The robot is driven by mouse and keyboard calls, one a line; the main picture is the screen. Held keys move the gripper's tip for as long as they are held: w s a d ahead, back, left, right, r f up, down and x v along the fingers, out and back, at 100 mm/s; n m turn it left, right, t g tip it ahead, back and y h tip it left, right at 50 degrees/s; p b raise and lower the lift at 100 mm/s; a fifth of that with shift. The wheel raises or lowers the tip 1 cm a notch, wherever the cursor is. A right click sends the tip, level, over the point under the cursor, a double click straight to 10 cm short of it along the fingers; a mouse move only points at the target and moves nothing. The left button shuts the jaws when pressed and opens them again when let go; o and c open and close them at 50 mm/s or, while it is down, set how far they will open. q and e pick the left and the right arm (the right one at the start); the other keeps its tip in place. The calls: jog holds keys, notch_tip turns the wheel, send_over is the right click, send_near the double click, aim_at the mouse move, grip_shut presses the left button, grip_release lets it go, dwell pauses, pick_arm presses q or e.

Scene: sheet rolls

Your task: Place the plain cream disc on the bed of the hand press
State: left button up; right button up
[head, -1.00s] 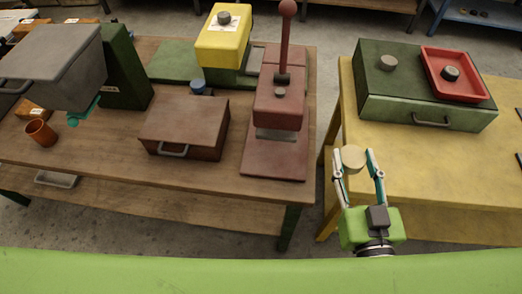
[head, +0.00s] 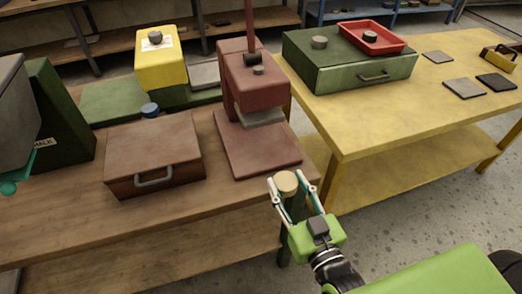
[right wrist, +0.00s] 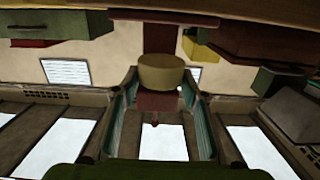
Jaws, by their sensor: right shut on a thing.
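The plain cream disc (head: 286,182) is held between the fingertips of my right gripper (head: 292,192). That gripper is shut on it; the disc also shows in the right wrist view (right wrist: 161,72). The maroon hand press (head: 255,80) stands on the brown table, with its tall lever upright and a grey plate (head: 262,118) under its head. Its flat maroon bed (head: 255,152) looks bare. The disc is apart from the bed, in front of and to the right of it in the head view. My left gripper is not in view.
A brown case (head: 155,150) is left of the press on the brown table (head: 200,205), with a yellow machine (head: 160,60) behind. The yellow table (head: 370,120) at right bears a green case (head: 350,75) with a red tray (head: 390,47). A gap separates the tables.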

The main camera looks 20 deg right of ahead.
jog(key=p, duration=0.2)
send_over(263, 152)
jog(key=shift+r, duration=0.15)
jog(key=shift+w, duration=0.15)
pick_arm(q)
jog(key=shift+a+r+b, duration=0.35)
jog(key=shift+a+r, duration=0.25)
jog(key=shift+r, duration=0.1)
pick_arm(e)
jog(key=shift+f, duration=1.8)
jog(key=o, duration=1.2)
jog(key=shift+f, duration=0.15)
jog(key=shift+s, duration=0.3)
pick_arm(q)
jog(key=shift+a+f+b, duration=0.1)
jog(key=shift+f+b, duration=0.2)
jog(key=shift+b, duration=0.05)
pick_arm(e)
jog(key=s, duration=0.7)
jog(key=s+r, duration=0.1)
jog(key=s, duration=0.3)
jog(key=shift+s+d, duration=0.2)
jog(key=shift+s, duration=0.1)
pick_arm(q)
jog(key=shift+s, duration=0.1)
pick_arm(e)
jog(key=shift+f, duration=0.1)
